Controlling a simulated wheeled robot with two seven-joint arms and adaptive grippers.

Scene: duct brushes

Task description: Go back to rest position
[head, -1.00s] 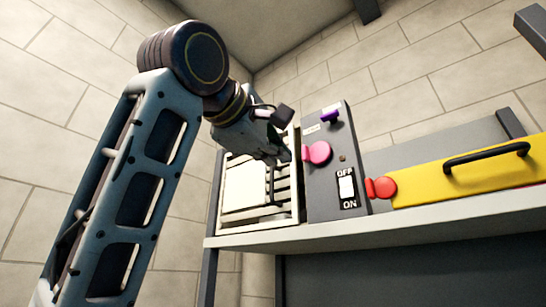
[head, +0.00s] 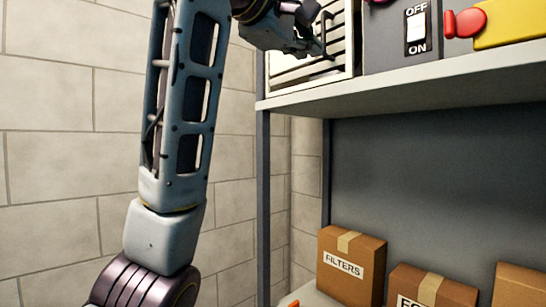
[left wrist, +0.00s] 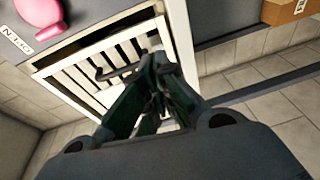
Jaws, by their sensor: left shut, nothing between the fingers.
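My left gripper (head: 312,45) is at the top of the head view, in front of a white slatted grille (head: 308,84) on the shelf. Its fingers are together and hold nothing. In the left wrist view the green fingers of the left gripper (left wrist: 157,68) point at the grille (left wrist: 87,82), close to its dark handle (left wrist: 122,74). I cannot tell whether the fingertips touch the grille. My right gripper is not in view.
The grey shelf (head: 400,87) also carries a grey box with an OFF/ON switch (head: 417,28), a red knob (head: 466,23) and a yellow panel (head: 520,27). Below stand cardboard boxes, one marked FILTERS (head: 351,262). A brick wall (head: 60,150) is at the left.

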